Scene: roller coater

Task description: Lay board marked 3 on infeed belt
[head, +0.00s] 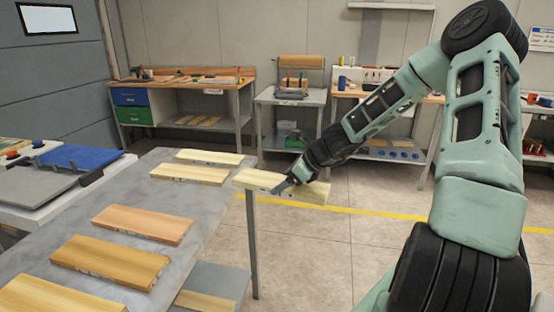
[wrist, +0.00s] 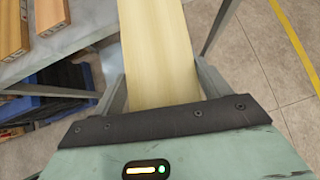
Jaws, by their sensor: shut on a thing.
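My gripper (head: 292,186) is shut on a pale wooden board (head: 258,179), holding it past the right edge of the grey table. In the wrist view the held board (wrist: 160,50) runs between the two fingers, away from my gripper (wrist: 162,92). I cannot read a number on the held board. Several other boards lie on the table, among them a pale one (head: 209,157), one just in front of it (head: 190,173), a reddish one (head: 143,224) and a brown one (head: 110,261). The infeed belt cannot be made out for certain in either view.
The grey table (head: 140,187) fills the left front, with a lower shelf (head: 222,279). A machine with a blue panel (head: 75,157) stands at the far left. Workbenches (head: 185,85) line the back wall. The floor (head: 310,245) right of the table is clear, crossed by a yellow line.

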